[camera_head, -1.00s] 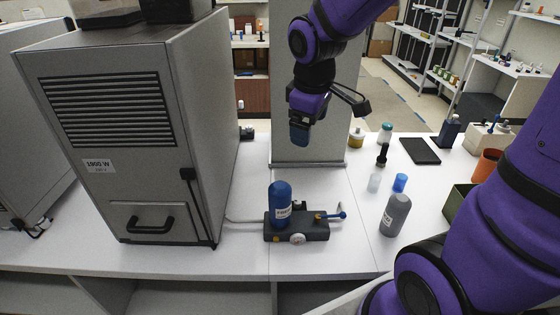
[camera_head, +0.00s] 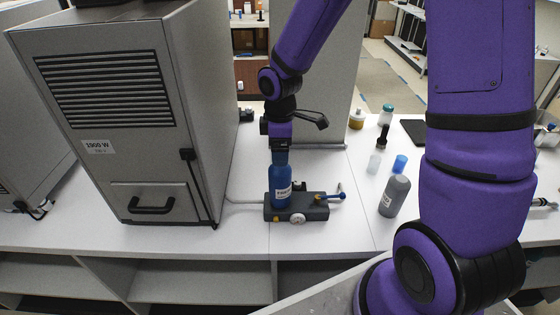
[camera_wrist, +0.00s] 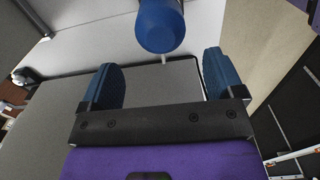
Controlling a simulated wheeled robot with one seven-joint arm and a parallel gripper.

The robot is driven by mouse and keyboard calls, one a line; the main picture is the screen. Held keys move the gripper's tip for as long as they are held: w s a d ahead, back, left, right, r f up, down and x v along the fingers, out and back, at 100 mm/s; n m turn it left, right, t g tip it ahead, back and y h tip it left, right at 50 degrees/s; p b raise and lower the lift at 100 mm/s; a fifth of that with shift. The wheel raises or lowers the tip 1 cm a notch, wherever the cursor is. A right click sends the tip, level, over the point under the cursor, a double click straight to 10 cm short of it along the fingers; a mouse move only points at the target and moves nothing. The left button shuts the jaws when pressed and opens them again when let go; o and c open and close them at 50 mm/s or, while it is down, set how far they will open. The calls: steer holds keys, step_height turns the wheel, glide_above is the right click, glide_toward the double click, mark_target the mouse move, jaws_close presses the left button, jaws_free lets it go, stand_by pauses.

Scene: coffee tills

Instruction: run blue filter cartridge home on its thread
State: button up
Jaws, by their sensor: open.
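The blue filter cartridge (camera_head: 281,187) stands upright with a white label on the left part of a dark grey base unit (camera_head: 308,212). How far it is threaded is hidden. My gripper (camera_head: 280,150) is just above the cartridge's top, pointing down. In the wrist view my gripper (camera_wrist: 163,82) shows two blue fingertips spread wide with nothing between them. The cartridge's blue end (camera_wrist: 161,27) lies just beyond the fingertips, roughly centred between them, and is apart from both.
A tall grey cabinet (camera_head: 190,110) stands left of the unit. A blue-handled valve lever (camera_head: 334,196) sticks out at the unit's right. The counter's front is clear.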

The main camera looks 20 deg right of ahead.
mark_target(280, 169)
step_height(280, 169, down, 8)
steer(key=shift+r, duration=0.2)
steer(key=shift+c, duration=0.2)
steer(key=shift+r, duration=0.15)
steer(key=c, duration=0.7)
steer(key=m, duration=0.6)
steer(key=shift+c, duration=0.2)
steer(key=m, duration=1)
steer(key=shift+m, duration=0.4)
steer(key=n, duration=3.5)
steer(key=shift+n, duration=0.3)
steer(key=o, duration=1)
